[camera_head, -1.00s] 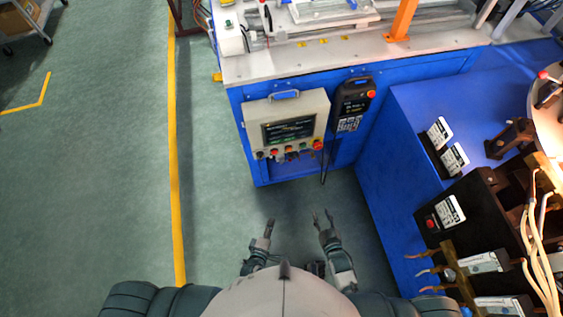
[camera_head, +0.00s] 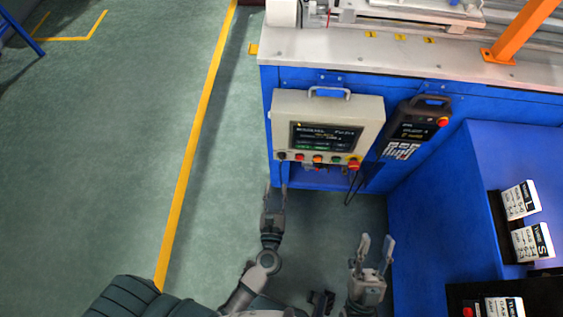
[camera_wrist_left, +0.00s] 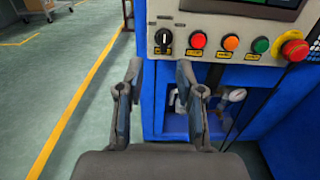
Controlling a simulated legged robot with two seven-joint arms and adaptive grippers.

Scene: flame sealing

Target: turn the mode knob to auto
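The mode knob (camera_wrist_left: 163,40) is a small black knob at the left end of the control row on the beige control box (camera_head: 372,115). It also shows in the head view (camera_head: 282,156). A pale mark on it looks about upright; its labels are too small to read. My left gripper (camera_head: 276,190) is open and empty, just below and in front of the box. In the left wrist view its fingertips (camera_wrist_left: 159,68) are parted below the knob, with no contact seen. My right gripper (camera_head: 376,245) is open and empty, lower and to the right.
Red, orange and green buttons (camera_wrist_left: 230,42) and a red emergency stop (camera_wrist_left: 295,48) sit right of the knob. A black handheld pendant (camera_head: 413,130) hangs right of the box. A blue cabinet (camera_head: 425,205) bounds the right side. Open floor lies to the left.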

